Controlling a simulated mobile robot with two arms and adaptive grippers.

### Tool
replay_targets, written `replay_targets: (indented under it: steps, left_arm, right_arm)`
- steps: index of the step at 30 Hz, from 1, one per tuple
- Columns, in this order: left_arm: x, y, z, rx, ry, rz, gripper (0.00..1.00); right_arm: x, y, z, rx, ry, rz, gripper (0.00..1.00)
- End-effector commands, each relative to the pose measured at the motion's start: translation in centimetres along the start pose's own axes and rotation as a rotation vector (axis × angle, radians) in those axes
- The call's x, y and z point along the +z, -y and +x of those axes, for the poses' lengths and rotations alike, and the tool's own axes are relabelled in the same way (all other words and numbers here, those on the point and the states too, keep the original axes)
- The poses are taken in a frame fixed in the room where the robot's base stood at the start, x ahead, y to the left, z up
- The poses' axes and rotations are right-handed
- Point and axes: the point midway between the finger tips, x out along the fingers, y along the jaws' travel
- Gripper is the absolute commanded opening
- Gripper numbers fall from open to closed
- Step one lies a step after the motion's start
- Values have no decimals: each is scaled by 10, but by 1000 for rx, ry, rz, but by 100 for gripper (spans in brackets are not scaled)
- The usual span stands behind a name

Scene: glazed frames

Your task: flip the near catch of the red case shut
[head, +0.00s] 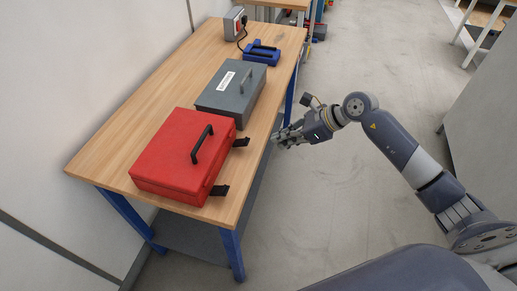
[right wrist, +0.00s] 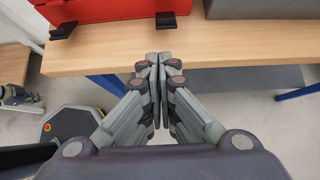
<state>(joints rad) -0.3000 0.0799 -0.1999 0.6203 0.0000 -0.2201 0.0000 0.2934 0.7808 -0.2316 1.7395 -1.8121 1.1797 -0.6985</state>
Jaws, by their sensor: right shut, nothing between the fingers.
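The red case (head: 180,152) lies closed on the wooden table, its black handle on top. Its near catch (head: 219,190) and its far catch (head: 241,142) are black tabs that stick out from the side facing the aisle, both swung outward. In the right wrist view the near catch (right wrist: 63,30) is at the upper left and the far catch (right wrist: 166,20) is near the top middle. My right gripper (head: 277,138) is shut and empty, off the table's aisle edge and apart from the case. Its fingertips (right wrist: 158,58) show in the right wrist view. My left gripper is out of view.
A grey case (head: 230,87) stands just beyond the red case on the table (head: 135,125). A blue object (head: 262,53) and a grey box with a red part (head: 235,23) are farther back. A wall borders the left side; the aisle floor is clear.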

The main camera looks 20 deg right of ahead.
Motion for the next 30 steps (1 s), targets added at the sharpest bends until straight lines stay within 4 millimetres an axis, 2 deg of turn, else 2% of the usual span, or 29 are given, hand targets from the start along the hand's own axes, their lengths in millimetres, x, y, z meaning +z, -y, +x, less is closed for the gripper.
replay_targets:
  steps: [7, 18, 21, 30]
  left_arm:
    - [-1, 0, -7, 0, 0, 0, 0]
    - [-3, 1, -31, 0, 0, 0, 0]
    - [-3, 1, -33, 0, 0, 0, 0]
    - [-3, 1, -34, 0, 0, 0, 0]
  right_arm:
    - [2, -1, 13, 4, 4, 5, 0]
    - [4, -2, 77, 5, 4, 5, 0]
    - [3, -1, 89, 2, 5, 5, 0]
    - [1, -1, 101, 1, 3, 1, 0]
